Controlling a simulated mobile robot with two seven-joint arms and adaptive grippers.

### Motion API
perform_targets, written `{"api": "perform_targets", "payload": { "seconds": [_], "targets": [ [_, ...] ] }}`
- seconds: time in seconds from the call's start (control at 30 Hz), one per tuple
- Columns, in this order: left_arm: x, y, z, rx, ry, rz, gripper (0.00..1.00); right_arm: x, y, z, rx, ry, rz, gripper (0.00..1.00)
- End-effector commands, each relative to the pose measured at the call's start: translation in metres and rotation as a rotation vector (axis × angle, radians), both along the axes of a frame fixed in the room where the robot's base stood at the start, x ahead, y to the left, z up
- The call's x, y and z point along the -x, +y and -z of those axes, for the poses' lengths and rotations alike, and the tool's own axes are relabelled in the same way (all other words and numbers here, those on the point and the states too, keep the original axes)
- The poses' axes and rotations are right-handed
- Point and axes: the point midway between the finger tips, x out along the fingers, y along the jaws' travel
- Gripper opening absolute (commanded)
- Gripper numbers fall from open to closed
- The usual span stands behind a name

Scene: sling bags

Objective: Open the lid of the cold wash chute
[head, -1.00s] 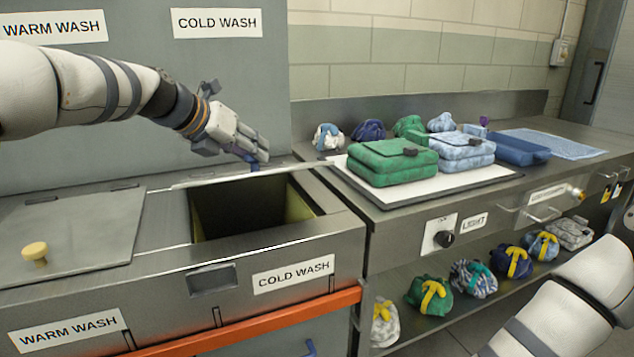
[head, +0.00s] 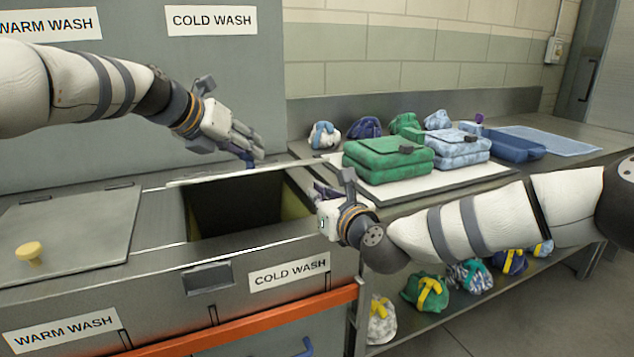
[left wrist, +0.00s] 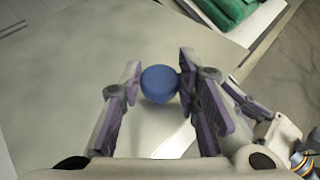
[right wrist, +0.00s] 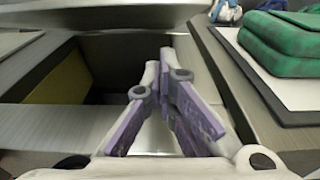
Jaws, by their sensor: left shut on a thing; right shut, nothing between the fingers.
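The cold wash chute (head: 195,250) has a dark square opening. Its lid (head: 215,177) is raised and shows almost edge-on in the head view at the back of the opening. My left gripper (head: 250,158) is shut on the lid's blue knob (left wrist: 160,82), which sits between the fingers in the left wrist view. The lid's pale metal face (left wrist: 75,70) fills much of that view. My right gripper (head: 325,194) is shut and empty at the right edge of the opening; its fingers (right wrist: 162,75) point toward the dark opening in the right wrist view.
The closed warm wash lid (head: 70,235) with a yellow knob (head: 28,253) lies to the left. On the right counter, a white board (head: 450,182) holds green (head: 385,160) and light blue (head: 460,150) bags. Several small tied bundles sit behind it and on the shelf below.

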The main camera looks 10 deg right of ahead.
Motion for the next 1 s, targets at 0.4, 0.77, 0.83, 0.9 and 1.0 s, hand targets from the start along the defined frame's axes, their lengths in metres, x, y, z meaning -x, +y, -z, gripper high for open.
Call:
{"api": "perform_targets", "payload": {
  "seconds": [0.4, 0.77, 0.83, 0.9, 1.0],
  "targets": [
    [-0.001, 0.002, -0.003, -0.001, -0.009, -0.006, 0.0, -0.008, 0.002, -0.027, 0.001, -0.001, 0.001, 0.0],
    [-0.001, 0.002, -0.003, -0.002, -0.007, -0.004, 0.0, -0.013, 0.003, -0.044, -0.002, -0.004, 0.003, 0.0],
    [-0.001, 0.002, -0.002, -0.002, -0.006, -0.004, 0.0, -0.014, 0.003, -0.049, -0.001, -0.005, 0.003, 0.0],
    [0.0, 0.002, -0.001, -0.003, -0.003, -0.002, 0.0, -0.014, 0.003, -0.05, 0.0, -0.007, 0.004, 0.0],
    [0.0, 0.001, 0.001, -0.003, 0.001, -0.001, 0.0, -0.015, 0.003, -0.052, -0.001, -0.011, 0.004, 0.0]
  ]
}}
